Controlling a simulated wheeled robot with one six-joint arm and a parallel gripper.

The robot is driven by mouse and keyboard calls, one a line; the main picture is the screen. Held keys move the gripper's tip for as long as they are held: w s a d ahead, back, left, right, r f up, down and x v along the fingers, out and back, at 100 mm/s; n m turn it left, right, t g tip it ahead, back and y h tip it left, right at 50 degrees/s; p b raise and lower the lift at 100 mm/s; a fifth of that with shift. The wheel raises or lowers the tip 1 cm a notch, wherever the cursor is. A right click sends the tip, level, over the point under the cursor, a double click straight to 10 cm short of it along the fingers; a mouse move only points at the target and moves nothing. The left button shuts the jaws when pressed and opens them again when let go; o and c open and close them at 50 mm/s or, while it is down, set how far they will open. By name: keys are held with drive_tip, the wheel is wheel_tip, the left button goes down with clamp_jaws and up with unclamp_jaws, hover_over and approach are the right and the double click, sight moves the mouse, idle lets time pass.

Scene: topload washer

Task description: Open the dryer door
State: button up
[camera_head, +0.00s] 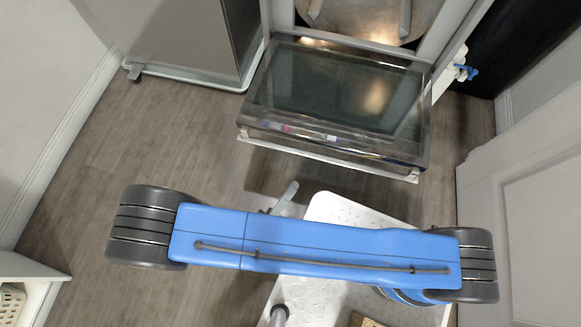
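The dryer door (345,92) is a dark glass panel in a metallic frame at the upper middle of the view. It is swung down and out from the appliance, so the round metal drum (365,14) shows behind it. A pale bar-like handle (330,158) runs along the door's near edge. My blue arm link crosses the view below the door. A pale grey finger-like tip of my gripper (284,198) seems to poke out above the link, apart from the handle. The rest of my gripper is hidden.
A grey cabinet or appliance (175,35) stands at upper left. A white panelled door or cabinet (530,210) is close on the right. A white shelf with a basket (12,303) is at lower left. Wooden floor (170,140) is clear left of the dryer door.

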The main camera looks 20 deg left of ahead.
drive_tip(key=shift+a, duration=0.1)
drive_tip(key=c, duration=0.8)
drive_tip(key=shift+a+f+n, duration=0.25)
drive_tip(key=shift+f+n, duration=0.05)
drive_tip(key=shift+n, duration=0.3)
clamp_jaws()
drive_tip(key=a+f+n+g+y, duration=0.1)
drive_tip(key=a+f+n+y, duration=0.4)
drive_tip(key=a+n, duration=0.5)
drive_tip(key=a+f+n+g+y, duration=0.2)
drive_tip(key=a+f+n+y, duration=0.35)
drive_tip(key=n, duration=0.85)
drive_tip(key=w+a+r, duration=0.1)
drive_tip(key=w+r, duration=0.5)
drive_tip(key=w, duration=0.3)
drive_tip(key=shift+w+a+n, duration=0.25)
drive_tip(key=shift+w+n, duration=0.05)
